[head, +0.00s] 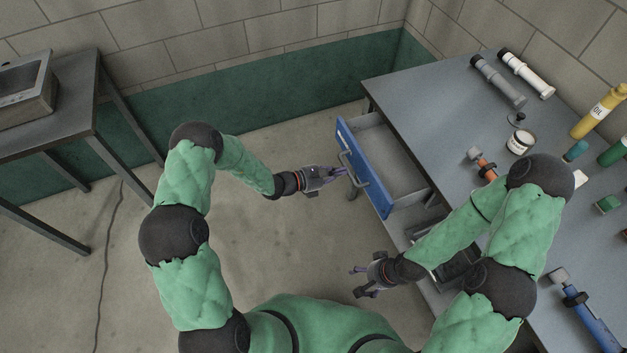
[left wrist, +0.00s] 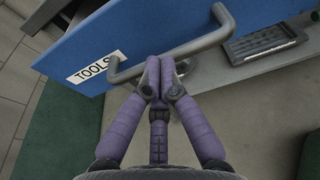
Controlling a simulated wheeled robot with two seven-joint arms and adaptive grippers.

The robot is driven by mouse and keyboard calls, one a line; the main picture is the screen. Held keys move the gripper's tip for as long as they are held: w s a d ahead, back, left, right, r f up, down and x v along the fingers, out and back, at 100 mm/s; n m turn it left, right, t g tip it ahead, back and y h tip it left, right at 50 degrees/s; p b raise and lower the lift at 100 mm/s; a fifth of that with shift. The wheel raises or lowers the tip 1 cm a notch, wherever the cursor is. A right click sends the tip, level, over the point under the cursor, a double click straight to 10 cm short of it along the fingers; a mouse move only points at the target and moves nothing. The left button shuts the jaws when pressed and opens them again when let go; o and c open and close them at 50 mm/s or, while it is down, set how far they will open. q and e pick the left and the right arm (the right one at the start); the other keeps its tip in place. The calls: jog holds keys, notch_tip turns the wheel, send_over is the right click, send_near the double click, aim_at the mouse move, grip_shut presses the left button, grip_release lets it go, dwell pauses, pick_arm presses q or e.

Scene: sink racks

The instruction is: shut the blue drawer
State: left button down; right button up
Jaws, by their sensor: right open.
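The blue drawer (head: 368,172) is pulled out from the grey workbench, with its empty grey inside showing in the head view. Its blue front (left wrist: 190,20) carries a TOOLS label (left wrist: 97,66) and a grey bar handle (left wrist: 205,42). My left gripper (head: 343,173) is in front of the drawer front, near one end of the handle. In the left wrist view its purple fingertips (left wrist: 160,72) are together and overlap the handle bar; I cannot tell whether they touch it. Nothing shows between them. My right gripper (head: 357,281) is open and empty, away from the drawer.
The workbench top (head: 430,105) holds two tubes, a white jar (head: 520,142), a yellow oil bottle (head: 600,110) and several tools. A black tray (left wrist: 266,42) lies below the drawer. A dark table (head: 75,125) stands at left. The floor left of the drawer is clear.

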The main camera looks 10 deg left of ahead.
pick_arm(q)
jog(key=r+b+x, duration=0.1)
jog(key=x, duration=0.3)
jog(key=b+x, duration=0.1)
jog(key=x, duration=0.4)
jog(key=r+b+x, duration=0.1)
jog(key=x, duration=0.3)
jog(key=shift+w+d+r, duration=0.25)
jog(key=shift+d, duration=0.3)
jog(key=shift+w+d, duration=0.15)
jog(key=shift+d, duration=0.1)
jog(key=shift+w+r, duration=0.1)
jog(key=shift+r, duration=0.1)
pick_arm(e)
notch_tip(320, 180, down, 3)
jog(key=shift+s+f, duration=0.1)
jog(key=shift+f, duration=0.05)
pick_arm(q)
jog(key=shift+r, duration=0.1)
